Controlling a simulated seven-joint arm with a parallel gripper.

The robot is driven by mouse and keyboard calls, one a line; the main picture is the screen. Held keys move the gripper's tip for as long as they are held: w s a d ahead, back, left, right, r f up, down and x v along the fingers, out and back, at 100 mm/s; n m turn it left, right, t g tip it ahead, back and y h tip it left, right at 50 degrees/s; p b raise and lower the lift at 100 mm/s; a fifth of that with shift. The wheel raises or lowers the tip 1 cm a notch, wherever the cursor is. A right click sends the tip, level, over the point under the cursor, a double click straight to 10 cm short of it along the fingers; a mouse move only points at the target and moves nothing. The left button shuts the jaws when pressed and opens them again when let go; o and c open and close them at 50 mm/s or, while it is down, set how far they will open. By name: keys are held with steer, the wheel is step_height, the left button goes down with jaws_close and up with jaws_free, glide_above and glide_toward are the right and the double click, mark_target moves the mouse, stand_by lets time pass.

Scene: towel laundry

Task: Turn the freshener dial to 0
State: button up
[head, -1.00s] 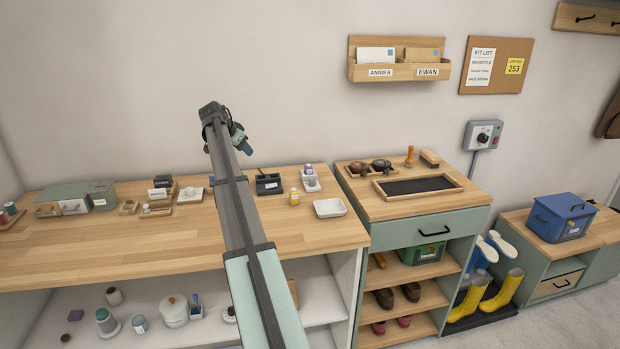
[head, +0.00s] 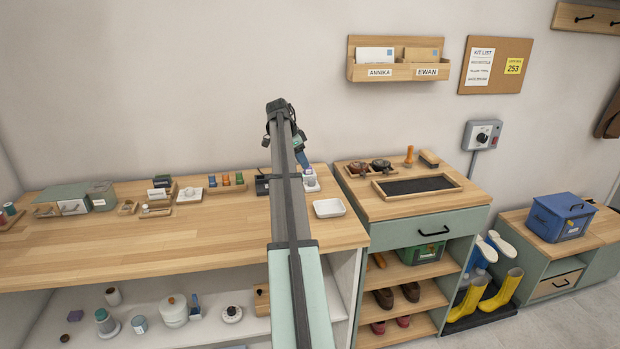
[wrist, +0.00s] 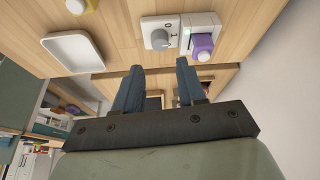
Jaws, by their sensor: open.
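The freshener shows in the wrist view as a pale unit with a round grey dial (wrist: 157,35) and a purple bottle (wrist: 202,45) beside it in a white holder. A small green light shows on the holder. Marks by the dial are too small to read, and I cannot tell its setting. In the head view the freshener (head: 311,184) stands on the wooden counter, partly hidden by my arm. My gripper (wrist: 160,75) is open and empty, its fingertips apart from the dial, which appears just above them in the wrist view.
A white tray (head: 329,208) lies right of my arm on the counter; a yellow object (wrist: 83,5) is near it in the wrist view. A wooden holder with several coloured pieces (head: 226,183) stands to the left. A wall box with a knob (head: 483,135) hangs at right.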

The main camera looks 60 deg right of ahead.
mark_target(312, 179)
steer(key=x, duration=0.8)
steer(key=shift+d+f, duration=0.1)
steer(key=shift+f, duration=0.15)
steer(key=shift+c, duration=0.2)
jaws_close()
steer(key=shift+s+n, duration=0.1)
steer(key=shift+n, duration=0.3)
steer(key=n+t, duration=0.1)
steer(key=n, duration=0.1)
steer(key=n+t, duration=0.1)
steer(key=n, duration=0.1)
steer(key=shift+s+n+h, duration=0.15)
steer(key=shift+n+h, duration=0.15)
steer(key=shift+h, duration=0.1)
steer(key=n+t, duration=0.1)
steer(key=n, duration=0.2)
steer(key=n+t, duration=0.1)
steer(key=n, duration=0.2)
steer(key=shift+s+t, duration=0.1)
steer(key=shift+t, duration=0.2)
steer(key=shift+n, duration=0.4)
steer(key=shift+o, duration=0.2)
jaws_free()
